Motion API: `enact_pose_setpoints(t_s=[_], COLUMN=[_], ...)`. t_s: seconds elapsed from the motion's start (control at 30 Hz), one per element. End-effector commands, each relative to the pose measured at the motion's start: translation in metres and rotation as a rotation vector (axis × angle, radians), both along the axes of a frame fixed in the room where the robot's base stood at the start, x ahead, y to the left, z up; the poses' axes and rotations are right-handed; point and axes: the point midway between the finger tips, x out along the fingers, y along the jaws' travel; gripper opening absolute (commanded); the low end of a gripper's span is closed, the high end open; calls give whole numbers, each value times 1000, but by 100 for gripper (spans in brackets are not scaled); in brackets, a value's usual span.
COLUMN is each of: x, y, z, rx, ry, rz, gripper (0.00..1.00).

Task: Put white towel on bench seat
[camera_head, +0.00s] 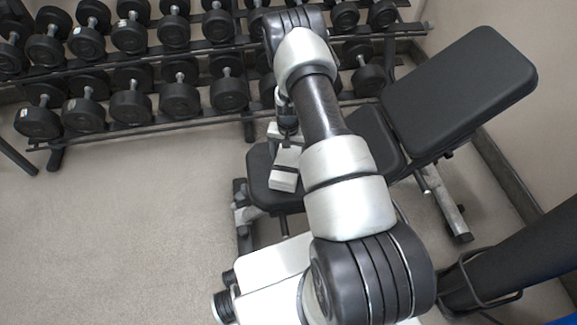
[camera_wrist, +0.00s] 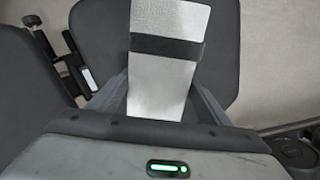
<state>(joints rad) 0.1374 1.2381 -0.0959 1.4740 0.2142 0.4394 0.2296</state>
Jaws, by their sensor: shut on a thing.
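The white towel (camera_wrist: 162,88) is a narrow folded strip with a dark band across it in the wrist view. My gripper (camera_wrist: 163,78) is shut on it, with one finger along each side. In the head view the towel (camera_head: 284,181) shows left of my arm, over the front part of the black bench seat (camera_head: 262,163). The seat also shows as a dark pad behind the towel in the wrist view (camera_wrist: 222,70). I cannot tell whether the towel touches the seat. My arm hides part of the seat and most of the gripper in the head view.
The black tilted backrest (camera_head: 460,90) rises at the right of the bench, near the wall. A rack with several dumbbells (camera_head: 130,107) stands behind the bench. The carpet (camera_head: 120,230) at the left is clear.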

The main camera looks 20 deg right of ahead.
Motion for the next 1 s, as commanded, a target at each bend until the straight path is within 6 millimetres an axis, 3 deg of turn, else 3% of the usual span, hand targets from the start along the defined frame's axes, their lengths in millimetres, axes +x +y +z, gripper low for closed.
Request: enact_pose_setpoints(t_s=[0.07,0.1,0.2,0.23,0.4,0.53,0.73,0.83,1.0], x=[0,0,0,0,0,0,0,0,0], y=[0,0,0,0,0,0,0,0,0], z=[-2,-2,-2,-2,-2,-2,-2,-2,-2], rx=[0,0,0,0,0,0,0,1,1], ry=[0,0,0,0,0,0,0,1,1], rz=[0,0,0,0,0,0,0,0,0], gripper=[48,68,64,77,78,100,100,84,84])
